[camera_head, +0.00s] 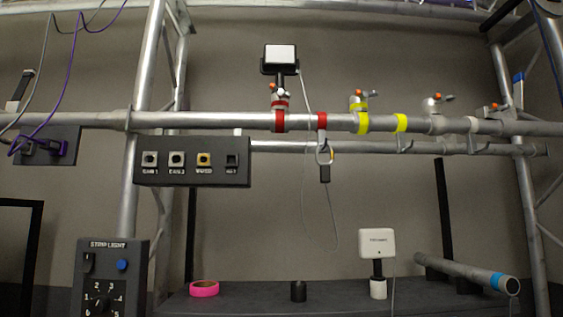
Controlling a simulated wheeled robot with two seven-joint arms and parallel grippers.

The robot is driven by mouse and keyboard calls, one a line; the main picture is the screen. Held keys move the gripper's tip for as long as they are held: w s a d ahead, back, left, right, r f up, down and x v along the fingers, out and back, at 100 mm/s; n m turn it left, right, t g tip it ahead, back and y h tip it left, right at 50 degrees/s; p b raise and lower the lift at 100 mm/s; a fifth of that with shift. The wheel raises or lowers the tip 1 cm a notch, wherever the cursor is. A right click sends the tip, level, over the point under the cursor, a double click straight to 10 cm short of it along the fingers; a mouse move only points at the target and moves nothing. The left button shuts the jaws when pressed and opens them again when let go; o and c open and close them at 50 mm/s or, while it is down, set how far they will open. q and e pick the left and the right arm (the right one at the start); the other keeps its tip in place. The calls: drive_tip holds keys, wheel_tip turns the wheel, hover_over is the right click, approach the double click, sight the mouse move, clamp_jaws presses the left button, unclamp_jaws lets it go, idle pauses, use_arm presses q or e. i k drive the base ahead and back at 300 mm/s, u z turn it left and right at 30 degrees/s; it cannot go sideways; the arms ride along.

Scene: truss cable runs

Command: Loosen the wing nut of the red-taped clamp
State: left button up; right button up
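The red-taped clamp (280,120) sits around the upper horizontal truss tube, near the middle of the head view. A small wing nut (281,93) with an orange part beside it shows at its top; how tight it is cannot be told. A black-framed device with a white panel (280,55) stands upright above this clamp, with a thin cable hanging from it. Neither of my grippers is in view, and nothing touches the clamp.
A red-taped ring (322,121) with a hanging carabiner (324,156) is just right of the clamp. A yellow-taped clamp (362,122) is further right. A socket panel (192,162) hangs lower left. A shelf below holds pink tape (204,289) and a white box (377,243).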

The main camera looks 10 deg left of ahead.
sight(280, 93)
drive_tip(key=z, duration=2.7)
drive_tip(key=i, duration=1.85)
drive_tip(key=u, duration=3.3)
